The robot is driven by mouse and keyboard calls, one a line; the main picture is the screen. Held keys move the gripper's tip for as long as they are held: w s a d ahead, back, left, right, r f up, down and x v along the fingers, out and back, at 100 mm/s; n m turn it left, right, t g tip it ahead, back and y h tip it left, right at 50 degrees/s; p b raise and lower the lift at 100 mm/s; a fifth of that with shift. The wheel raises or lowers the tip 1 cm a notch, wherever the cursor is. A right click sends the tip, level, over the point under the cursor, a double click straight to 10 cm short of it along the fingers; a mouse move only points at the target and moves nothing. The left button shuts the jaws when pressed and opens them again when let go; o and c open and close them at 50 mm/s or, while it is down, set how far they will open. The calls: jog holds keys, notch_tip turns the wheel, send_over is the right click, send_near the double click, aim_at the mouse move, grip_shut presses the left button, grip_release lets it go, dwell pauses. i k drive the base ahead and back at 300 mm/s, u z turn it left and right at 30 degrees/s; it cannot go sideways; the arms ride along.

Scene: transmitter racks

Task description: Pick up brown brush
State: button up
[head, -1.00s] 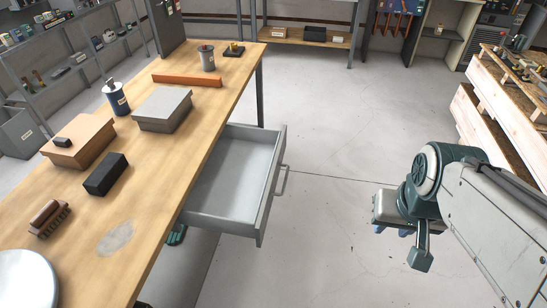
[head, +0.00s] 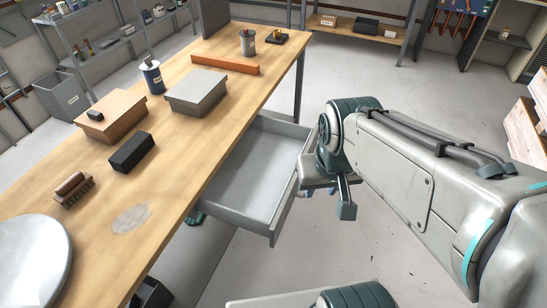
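The brown brush (head: 73,189) lies near the left edge of the wooden workbench (head: 172,218), its brown wooden back upward and dark bristles along its lower side. It sits left of a black block (head: 132,151) and above a round pale plate (head: 28,262). My gripper (head: 333,191) is well to the right of the brush, off the bench, beside the open drawer.
The grey drawer (head: 254,177) stands open and empty between my gripper and the bench. Bare bench lies right of the brush.

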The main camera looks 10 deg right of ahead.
aim_at(80, 180)
jog(key=u, duration=1.6)
jog(key=k, duration=0.45)
jog(key=u, duration=0.75)
jog(key=i, duration=1.1)
jog(key=z, duration=0.8)
